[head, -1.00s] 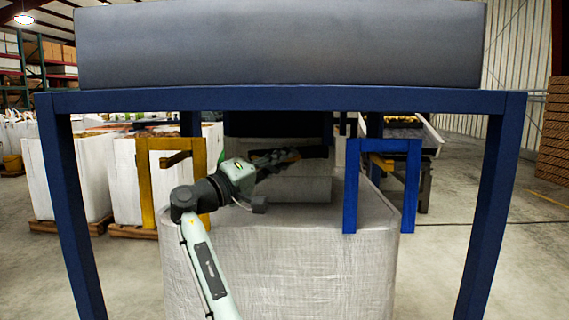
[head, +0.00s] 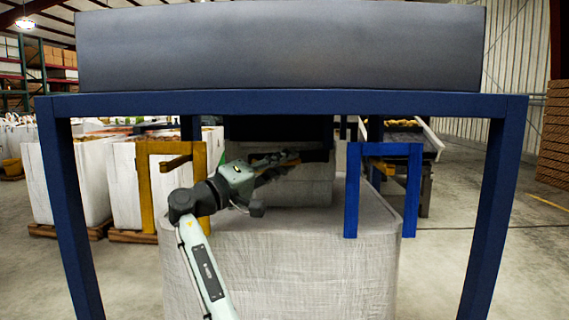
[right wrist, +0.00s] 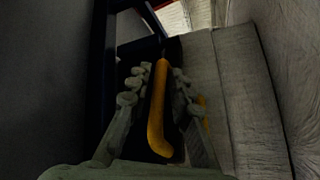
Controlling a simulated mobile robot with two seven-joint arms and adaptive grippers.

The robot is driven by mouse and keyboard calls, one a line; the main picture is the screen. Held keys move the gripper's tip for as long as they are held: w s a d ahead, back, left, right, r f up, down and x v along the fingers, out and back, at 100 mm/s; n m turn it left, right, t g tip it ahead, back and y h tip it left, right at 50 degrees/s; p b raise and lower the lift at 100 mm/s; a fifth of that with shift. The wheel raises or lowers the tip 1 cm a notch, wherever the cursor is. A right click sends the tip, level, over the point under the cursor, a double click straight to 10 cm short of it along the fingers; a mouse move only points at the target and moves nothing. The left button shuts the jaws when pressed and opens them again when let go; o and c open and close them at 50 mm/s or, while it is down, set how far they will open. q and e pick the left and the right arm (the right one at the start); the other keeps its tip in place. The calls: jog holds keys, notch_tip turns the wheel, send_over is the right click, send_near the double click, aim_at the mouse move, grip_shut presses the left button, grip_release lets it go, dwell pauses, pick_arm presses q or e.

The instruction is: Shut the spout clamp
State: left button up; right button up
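The spout clamp's yellow handle (right wrist: 157,108) runs lengthwise between the two fingers of my right gripper (right wrist: 168,80) in the right wrist view. Dark gaps show on both sides of it, so the fingers are open around it and not closed on it. In the head view the handle (head: 291,162) is a small yellow bit beside my right gripper (head: 280,170), under the dark spout (head: 278,127). The dark clamp bar (head: 317,156) extends to the right of it. The fingers partly hide the clamp. My left gripper is not in view.
A large white bag (head: 285,260) stands below the spout. A yellow bracket (head: 145,190) is at left and a blue bracket (head: 352,190) at right. The blue frame (head: 280,102) with a grey hopper (head: 280,45) spans overhead. Open floor lies at right.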

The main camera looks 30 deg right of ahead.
jog(key=v, duration=1.2)
jog(key=shift+c, duration=0.3)
